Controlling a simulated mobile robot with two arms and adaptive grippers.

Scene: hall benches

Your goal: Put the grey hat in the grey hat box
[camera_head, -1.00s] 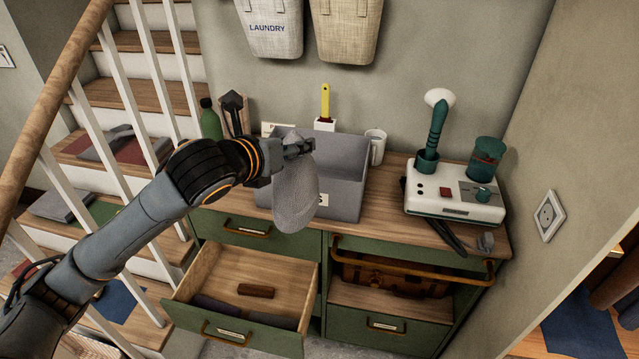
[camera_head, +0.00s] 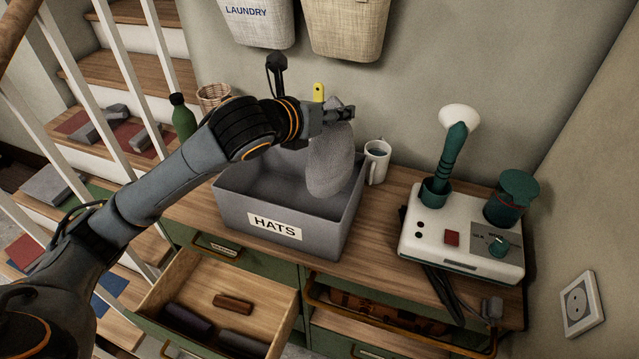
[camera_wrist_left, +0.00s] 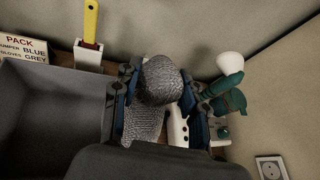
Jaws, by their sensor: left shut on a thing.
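The grey hat (camera_head: 330,165) is a knitted cap. It hangs from my left gripper (camera_head: 343,113), which is shut on its upper end. In the head view the hat hangs in front of the right part of the grey hat box (camera_head: 240,215), an open box labelled HATS on the dresser top. I cannot tell whether the hat's lower end is below the rim. In the left wrist view the hat (camera_wrist_left: 150,105) lies between the fingers (camera_wrist_left: 165,105), and the box (camera_wrist_left: 50,110) is to the left. My right gripper is not in view.
A white mug (camera_head: 377,162) stands just right of the box. A white device (camera_head: 460,238) with green items is further right. A green bottle (camera_head: 182,118) stands behind at left. An open drawer (camera_head: 255,290) juts out below. Laundry baskets (camera_head: 345,28) hang on the wall.

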